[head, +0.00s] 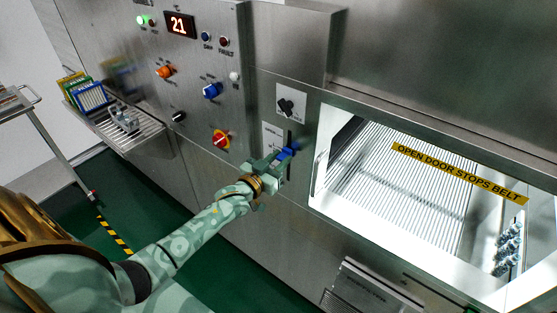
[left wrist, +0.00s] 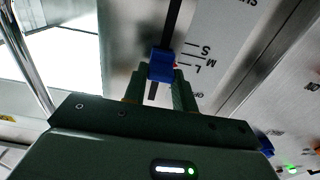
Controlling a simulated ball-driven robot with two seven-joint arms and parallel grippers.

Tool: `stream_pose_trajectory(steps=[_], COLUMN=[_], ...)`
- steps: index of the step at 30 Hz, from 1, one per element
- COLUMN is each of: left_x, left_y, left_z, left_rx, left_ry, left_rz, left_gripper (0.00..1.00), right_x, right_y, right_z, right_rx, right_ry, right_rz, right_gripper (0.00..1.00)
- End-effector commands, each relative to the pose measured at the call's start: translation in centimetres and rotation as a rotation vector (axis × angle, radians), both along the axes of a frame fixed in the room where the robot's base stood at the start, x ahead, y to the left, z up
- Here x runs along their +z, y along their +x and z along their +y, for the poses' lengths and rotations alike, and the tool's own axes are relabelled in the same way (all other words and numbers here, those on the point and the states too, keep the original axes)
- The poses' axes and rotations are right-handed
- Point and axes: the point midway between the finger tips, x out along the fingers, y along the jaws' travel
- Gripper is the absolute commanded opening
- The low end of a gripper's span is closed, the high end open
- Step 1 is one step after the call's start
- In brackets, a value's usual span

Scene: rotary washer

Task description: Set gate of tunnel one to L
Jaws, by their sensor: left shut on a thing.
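The blue gate knob (head: 288,152) sits on a dark vertical slot in the steel front, left of the lit opening. In the left wrist view the knob (left wrist: 161,64) stands in its slot beside a light scale plate (left wrist: 215,45) with S, M and L marks. My right gripper is not in view.
A black rotary knob (head: 289,104) is above the slot. The control panel (head: 190,100) with orange, blue and red knobs and a 21 display is to the left. The lit tunnel opening (head: 380,190) is at the right. A shelf rack (head: 125,122) is at the far left.

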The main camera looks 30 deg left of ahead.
Motion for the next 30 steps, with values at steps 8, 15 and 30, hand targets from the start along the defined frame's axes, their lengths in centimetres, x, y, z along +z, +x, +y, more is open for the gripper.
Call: stream_pose_trajectory(steps=[8,15,30], left_x=[-0.2,-0.3,-0.4], left_y=[-0.1,-1.1,-13.3], left_z=[0.0,0.1,1.1], left_rx=[0.000,0.000,0.001], left_ry=[0.000,0.001,0.001], left_rz=[0.006,0.008,0.009], left_gripper=[0.49,0.49,0.49], right_x=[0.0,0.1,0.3], right_y=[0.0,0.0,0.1], right_z=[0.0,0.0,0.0], right_rx=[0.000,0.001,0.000], right_ry=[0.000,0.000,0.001], right_rz=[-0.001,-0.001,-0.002], right_gripper=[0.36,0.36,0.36])
